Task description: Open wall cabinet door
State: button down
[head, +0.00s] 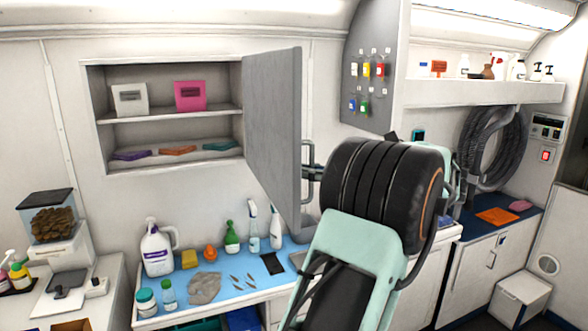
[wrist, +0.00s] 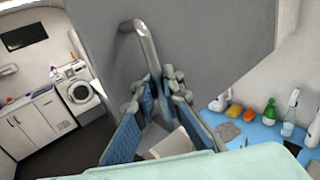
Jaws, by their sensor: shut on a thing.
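The wall cabinet (head: 88,120) hangs on the back wall in the head view, with its inside and two shelf levels in plain sight. Its grey door (head: 272,130) stands swung well out from the right side of the opening. A bar handle (head: 304,150) is on the door's free edge side. My gripper (head: 311,172) is at this handle, partly hidden behind my own arm. In the wrist view the blue-padded fingers of my gripper (wrist: 160,88) are closed around the lower part of the metal handle (wrist: 144,42), with the grey door panel (wrist: 220,45) behind.
Below the cabinet is a blue-topped counter (head: 222,285) with a white jug (head: 156,250), spray bottles and small items. A grey panel with coloured tags (head: 370,65) is right of the door. A food dispenser (head: 50,220) stands at left. A washing machine (wrist: 80,95) shows in the wrist view.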

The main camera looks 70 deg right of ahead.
jog(key=shift+n+y, duration=0.5)
jog(key=shift+y, duration=0.4)
jog(key=shift+s+d+f+p, duration=0.2)
jog(key=shift+s+d+p, duration=0.3)
jog(key=shift+s+d, duration=1)
jog(key=shift+w+d, duration=0.1)
jog(key=c, duration=2.1)
grip_release()
jog(key=shift+r, duration=0.1)
jog(key=shift+v, duration=6)
jog(key=shift+r, duration=0.2)
